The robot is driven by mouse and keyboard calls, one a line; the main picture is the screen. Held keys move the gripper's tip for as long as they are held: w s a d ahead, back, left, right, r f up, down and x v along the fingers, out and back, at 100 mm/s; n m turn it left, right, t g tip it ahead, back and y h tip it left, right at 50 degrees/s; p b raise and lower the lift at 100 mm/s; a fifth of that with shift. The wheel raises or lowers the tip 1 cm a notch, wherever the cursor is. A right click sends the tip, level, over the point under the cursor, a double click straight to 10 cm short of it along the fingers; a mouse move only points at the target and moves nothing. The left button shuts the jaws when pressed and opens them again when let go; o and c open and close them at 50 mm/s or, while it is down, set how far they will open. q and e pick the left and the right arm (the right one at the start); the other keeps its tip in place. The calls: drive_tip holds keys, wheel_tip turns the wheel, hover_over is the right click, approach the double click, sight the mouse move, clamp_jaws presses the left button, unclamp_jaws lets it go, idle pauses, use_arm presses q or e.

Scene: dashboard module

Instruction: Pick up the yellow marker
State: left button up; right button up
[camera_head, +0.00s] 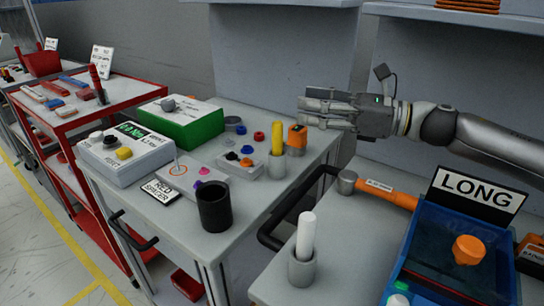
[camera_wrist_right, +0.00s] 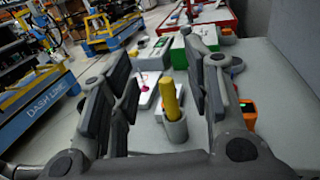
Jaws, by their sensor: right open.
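The yellow marker (camera_head: 277,138) stands upright in a small grey cup (camera_head: 276,165) near the right side of the grey cart top. In the right wrist view the yellow marker (camera_wrist_right: 169,96) shows between my fingers, farther out, with its lower part hidden inside the grey cup (camera_wrist_right: 176,128). My right gripper (camera_head: 302,111) is open and empty. It is above and to the right of the marker in the head view, pointing left, and apart from it. My left gripper is not in view.
An orange device (camera_head: 297,136) stands right beside the marker's cup. A black cup (camera_head: 214,206), a green box (camera_head: 185,125) and a grey button box (camera_head: 125,155) share the cart. A white marker (camera_head: 306,235) in a cup and a blue bin (camera_head: 455,260) stand front right.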

drive_tip(key=b, duration=0.1)
approach(278, 136)
drive_tip(key=w+a, duration=0.1)
drive_tip(key=w+a+f, duration=0.1)
drive_tip(key=shift+a, duration=0.35)
drive_tip(key=x, duration=0.7)
drive_tip(key=shift+a+r, duration=0.15)
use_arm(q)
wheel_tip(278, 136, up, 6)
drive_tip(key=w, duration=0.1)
use_arm(e)
drive_tip(key=shift+c, duration=0.4)
drive_tip(key=c, duration=0.9)
